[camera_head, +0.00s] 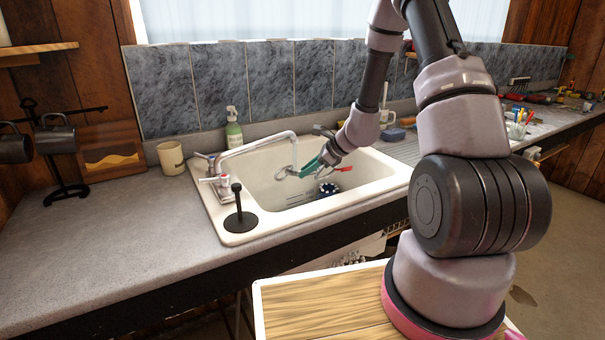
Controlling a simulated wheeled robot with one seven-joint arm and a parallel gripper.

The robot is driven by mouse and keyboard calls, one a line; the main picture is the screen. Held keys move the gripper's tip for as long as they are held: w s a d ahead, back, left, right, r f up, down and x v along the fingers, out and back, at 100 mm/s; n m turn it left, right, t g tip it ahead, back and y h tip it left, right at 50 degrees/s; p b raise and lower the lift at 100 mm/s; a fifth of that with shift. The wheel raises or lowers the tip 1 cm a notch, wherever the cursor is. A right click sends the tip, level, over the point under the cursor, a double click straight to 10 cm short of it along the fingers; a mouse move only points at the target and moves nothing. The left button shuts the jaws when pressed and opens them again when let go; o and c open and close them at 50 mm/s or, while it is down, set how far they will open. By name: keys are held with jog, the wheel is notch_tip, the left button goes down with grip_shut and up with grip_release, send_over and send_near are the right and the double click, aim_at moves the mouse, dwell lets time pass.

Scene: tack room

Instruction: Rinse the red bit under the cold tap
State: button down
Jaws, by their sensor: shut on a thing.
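The white sink (245,218) is set in the counter. Its silver tap (258,142) arches over the basin from the left rim, with two handles (217,186) at its base. I cannot make out any running water. My gripper (314,166) is over the basin, just right of the spout's end, and is shut on the bit. The bit's red part (343,169) shows to the right of the gripper, and a silver ring shows to the left, close to the spout. A teal piece at the gripper's tip is too small to tell apart. The gripper hides the bit's middle.
A dark round object (328,188) lies in the basin. A black plunger-like stopper (239,217) stands on the sink's front-left corner. A green soap bottle (233,129) and beige cup (171,158) stand behind. The left counter (110,235) is mostly clear; tools lie far right.

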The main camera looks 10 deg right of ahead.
jog(key=shift+s+a, duration=0.15)
jog(key=shift+a, duration=0.45)
jog(key=shift+a, duration=0.15)
jog(key=shift+w+d, duration=0.2)
jog(key=shift+w, duration=0.05)
dwell(0.3)
jog(key=shift+w+d, duration=0.4)
jog(key=shift+w, duration=0.45)
jog(key=shift+s, duration=0.2)
jog(key=shift+s+d, duration=0.3)
jog(key=shift+s, duration=0.45)
jog(key=shift+s+d, duration=0.25)
jog(key=shift+s, duration=0.5)
jog(key=shift+w+a, duration=0.1)
jog(key=shift+w, duration=0.15)
dwell(0.3)
